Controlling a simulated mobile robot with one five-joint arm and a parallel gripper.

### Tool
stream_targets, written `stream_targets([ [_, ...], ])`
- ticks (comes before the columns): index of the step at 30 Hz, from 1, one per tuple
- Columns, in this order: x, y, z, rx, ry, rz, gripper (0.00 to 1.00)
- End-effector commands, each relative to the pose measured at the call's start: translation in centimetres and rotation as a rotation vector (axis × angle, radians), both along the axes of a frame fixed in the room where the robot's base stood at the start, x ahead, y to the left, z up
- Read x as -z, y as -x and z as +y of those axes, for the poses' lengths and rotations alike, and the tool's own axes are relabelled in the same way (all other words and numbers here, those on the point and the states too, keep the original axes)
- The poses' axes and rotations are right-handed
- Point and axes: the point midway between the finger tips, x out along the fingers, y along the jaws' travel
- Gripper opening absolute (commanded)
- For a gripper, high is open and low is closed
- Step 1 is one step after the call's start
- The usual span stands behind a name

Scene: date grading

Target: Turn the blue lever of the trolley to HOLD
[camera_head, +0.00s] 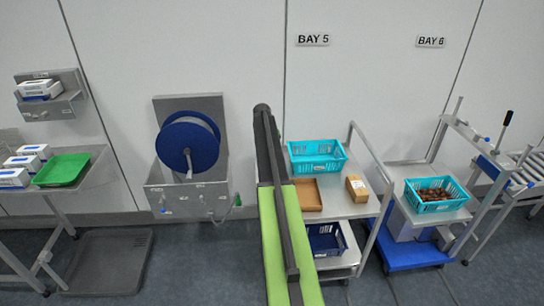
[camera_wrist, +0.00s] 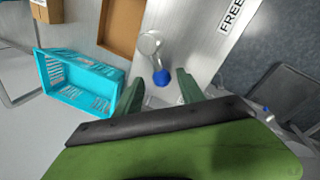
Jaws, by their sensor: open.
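The blue lever shows in the wrist view as a round blue knob (camera_wrist: 161,77) on a short pale arm from a grey hub (camera_wrist: 151,42). The arm points down the picture toward my gripper. The lever sits on the pale metal top of the trolley (camera_wrist: 190,40), which also shows in the head view (camera_head: 338,205). A FREE label (camera_wrist: 232,14) lies to the right of the hub; I see no HOLD label. My gripper (camera_wrist: 160,86) is open, its two green fingers on either side of the knob; contact is unclear. In the head view my arm hides the lever.
A turquoise crate (camera_head: 318,166), a brown tray (camera_head: 308,207) and a carton (camera_head: 356,182) stand on the trolley. A dark blue crate (camera_head: 323,242) is below. A second trolley holds a crate of dates (camera_head: 413,203). A blue reel (camera_head: 188,140) hangs left.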

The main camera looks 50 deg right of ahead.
Motion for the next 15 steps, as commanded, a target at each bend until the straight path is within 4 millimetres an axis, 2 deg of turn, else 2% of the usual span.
stream_targets([
  [15, -10.9, -0.1, 1.9, 0.0, 0.0, 0.0, 0.46],
])
